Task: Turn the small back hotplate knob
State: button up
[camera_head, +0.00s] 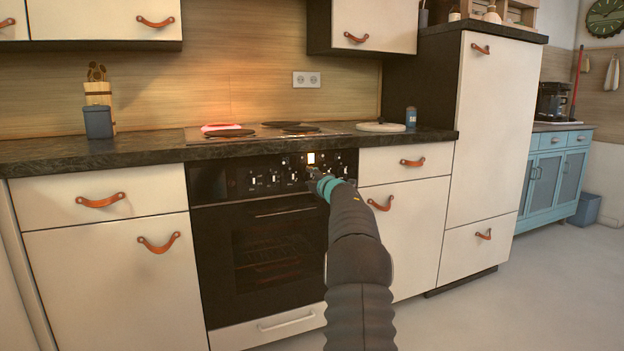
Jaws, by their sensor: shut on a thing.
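The black oven (275,245) has a front panel (238,182) with a row of small knobs with white markings. Knobs to the left of my gripper (311,173) show clearly, such as one knob (275,177). My gripper reaches the panel just below its small lit display (311,157) and is shut on a knob there. The gripper and its teal wrist cover most of that knob, so its angle and which hotplate it serves cannot be told. On the cooktop, the back left hotplate (221,126) glows red; the other plates look dark.
A dark countertop (120,147) runs above the oven. Cream drawers with leather pulls flank it, including a pull (380,203) close to my arm. A round white board (380,127) and a blue container (411,117) stand right of the cooktop. The floor at right is clear.

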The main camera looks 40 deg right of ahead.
jog(key=o, duration=1)
jog(key=shift+r, duration=0.2)
jog(key=shift+o, duration=0.7)
jog(key=shift+w+f, duration=0.1)
jog(key=shift+f, duration=0.05)
jog(key=v, duration=1.2)
